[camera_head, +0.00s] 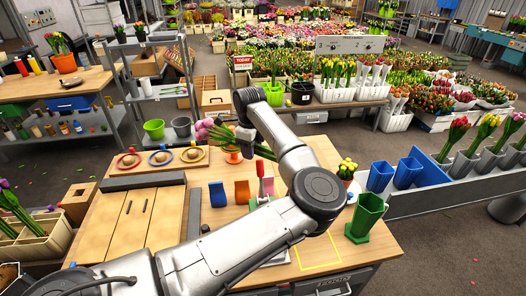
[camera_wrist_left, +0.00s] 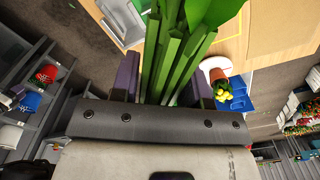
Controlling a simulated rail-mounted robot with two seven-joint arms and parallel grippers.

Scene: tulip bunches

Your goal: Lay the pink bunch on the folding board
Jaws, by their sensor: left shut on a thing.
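The pink bunch (camera_head: 207,130) is in the air above the back of the wooden table, its pink heads pointing left and its green stems to the right. My left gripper (camera_head: 246,140) is shut on its stems. In the left wrist view the green stems (camera_wrist_left: 178,60) pass between the two dark purple fingers of the gripper (camera_wrist_left: 163,85); the flower heads are out of that view. My right gripper is not in view.
Grey bars (camera_head: 143,181) lie along the board's back and right sides. Three coloured rings (camera_head: 161,158) sit behind it. Blue and orange stands (camera_head: 217,194) are right of it. A green vase (camera_head: 366,215) and a small yellow-flowered pot (camera_head: 347,168) stand at the table's right.

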